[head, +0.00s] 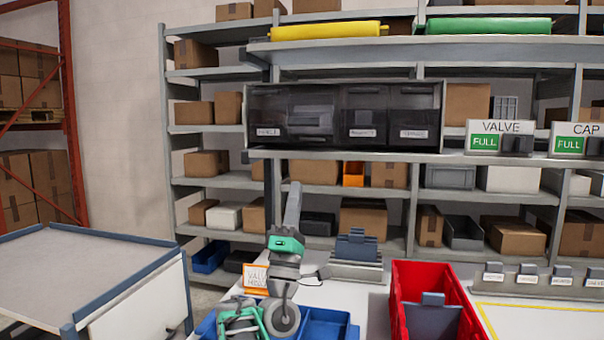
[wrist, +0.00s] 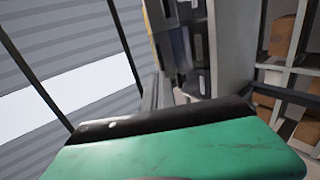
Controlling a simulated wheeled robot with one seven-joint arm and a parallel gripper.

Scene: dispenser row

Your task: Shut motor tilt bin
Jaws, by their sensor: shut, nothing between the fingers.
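A row of dark see-through tilt bins (head: 362,112) sits on the upper shelf in the head view. Their small labels are too blurred to read, so I cannot tell which is the motor bin. The second bin from the left (head: 310,122) looks different from its neighbours, its front seeming tipped outward, with no label visible. My gripper (head: 295,188) is shut and empty, pointing up below the row, apart from it. In the wrist view, the green and black housing fills the bottom, and the bins (wrist: 180,45) appear sideways beyond it.
A red crate (head: 400,300) and a blue tray (head: 325,322) stand on the white worktop below. A grey holder (head: 355,265) stands behind them. VALVE (head: 500,137) and CAP signs are right of the bins. A grey-topped table (head: 80,265) is at left.

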